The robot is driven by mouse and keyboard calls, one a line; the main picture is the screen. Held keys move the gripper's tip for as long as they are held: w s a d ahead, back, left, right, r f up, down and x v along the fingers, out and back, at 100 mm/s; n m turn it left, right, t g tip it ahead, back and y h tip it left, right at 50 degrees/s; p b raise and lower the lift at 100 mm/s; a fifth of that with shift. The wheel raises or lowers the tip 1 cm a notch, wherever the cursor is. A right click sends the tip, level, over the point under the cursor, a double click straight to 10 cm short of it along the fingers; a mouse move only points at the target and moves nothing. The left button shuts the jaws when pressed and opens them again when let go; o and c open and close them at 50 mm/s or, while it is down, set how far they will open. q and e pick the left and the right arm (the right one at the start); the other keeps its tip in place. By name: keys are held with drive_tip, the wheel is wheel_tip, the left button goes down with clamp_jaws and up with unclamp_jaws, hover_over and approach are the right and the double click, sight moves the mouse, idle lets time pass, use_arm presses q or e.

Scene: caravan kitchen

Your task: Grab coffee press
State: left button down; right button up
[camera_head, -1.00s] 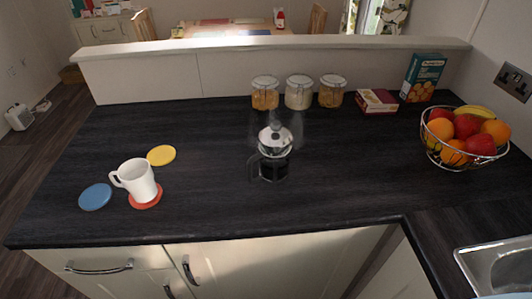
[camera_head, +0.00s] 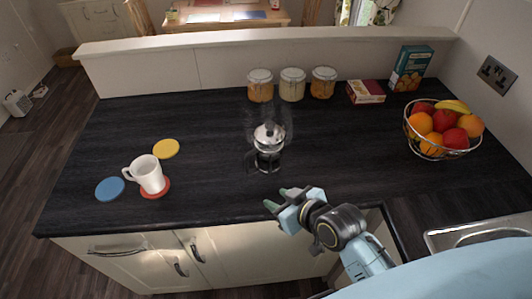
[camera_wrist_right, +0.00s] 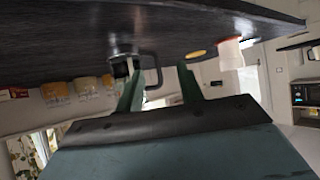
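The coffee press (camera_head: 268,142), a glass jug with a metal lid and dark handle, stands upright mid-counter in the head view. In the right wrist view the press (camera_wrist_right: 122,62) shows near the fingers, with its dark handle (camera_wrist_right: 152,70) to its right. My right gripper (camera_head: 278,199) is at the counter's front edge, nearer than the press and apart from it. Its two green fingers are spread with nothing held between them; they also show in the right wrist view (camera_wrist_right: 160,88). My left gripper is in neither view.
A white mug (camera_head: 146,174) stands on a red coaster at the left, by blue (camera_head: 110,188) and yellow (camera_head: 166,148) coasters. Three jars (camera_head: 292,86) line the back. A fruit bowl (camera_head: 440,152) is at the right. The counter around the press is clear.

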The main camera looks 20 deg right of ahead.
sight(248, 165)
drive_tip(key=w+a+f, duration=0.1)
drive_tip(key=w, duration=0.4)
drive_tip(key=w+a+f+t, duration=0.1)
drive_tip(key=w, duration=0.4)
drive_tip(key=w+a+f+t, duration=0.1)
drive_tip(key=w, duration=0.4)
drive_tip(key=shift+w, duration=0.4)
clamp_jaws()
idle(1.0)
drive_tip(key=shift+r, duration=0.1)
